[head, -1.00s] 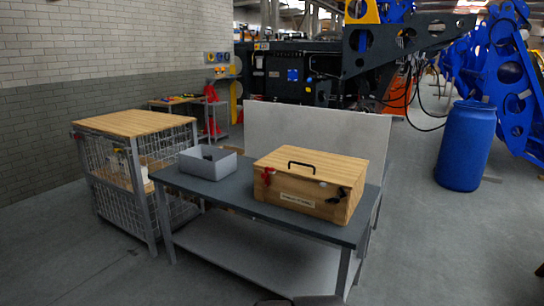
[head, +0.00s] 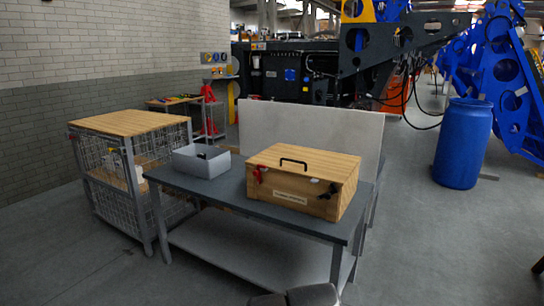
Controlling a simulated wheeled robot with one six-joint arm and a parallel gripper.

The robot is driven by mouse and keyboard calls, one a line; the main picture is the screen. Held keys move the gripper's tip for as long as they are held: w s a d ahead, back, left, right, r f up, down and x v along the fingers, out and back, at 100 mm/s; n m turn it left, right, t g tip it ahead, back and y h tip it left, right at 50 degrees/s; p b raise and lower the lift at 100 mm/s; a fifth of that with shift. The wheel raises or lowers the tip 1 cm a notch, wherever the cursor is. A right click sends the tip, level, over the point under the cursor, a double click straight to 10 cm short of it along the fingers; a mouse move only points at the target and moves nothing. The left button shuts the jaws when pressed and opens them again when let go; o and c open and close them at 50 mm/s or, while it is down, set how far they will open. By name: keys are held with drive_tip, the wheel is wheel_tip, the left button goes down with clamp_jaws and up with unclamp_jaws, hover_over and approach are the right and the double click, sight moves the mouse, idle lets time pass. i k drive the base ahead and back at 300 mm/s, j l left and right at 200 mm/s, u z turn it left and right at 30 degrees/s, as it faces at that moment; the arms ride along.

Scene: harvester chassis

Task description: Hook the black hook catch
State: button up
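The black hook catch (head: 329,191) is on the front of the wooden box (head: 285,190), near its right end. It is small and dark, and I cannot tell whether it is hooked or loose. A red catch (head: 258,174) is on the front near the left end. The box lid is down, with a black handle (head: 294,162) on top. A pale label is on the front between the catches. My gripper is not recognisable; only a dark grey part of my arm shows at the bottom edge, well below the box.
The box stands on a dark grey table (head: 215,195) with a lower shelf. A grey open bin (head: 201,162) is to its left. A wire cage (head: 110,185) with a wooden top is further left. A blue barrel (head: 463,145) stands right. Floor right of the table is clear.

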sight(328, 196)
drive_tip(key=i+j+z, duration=0.25)
drive_tip(key=i, duration=0.25)
drive_tip(key=i+j+z, duration=0.2)
drive_tip(key=i, duration=0.3)
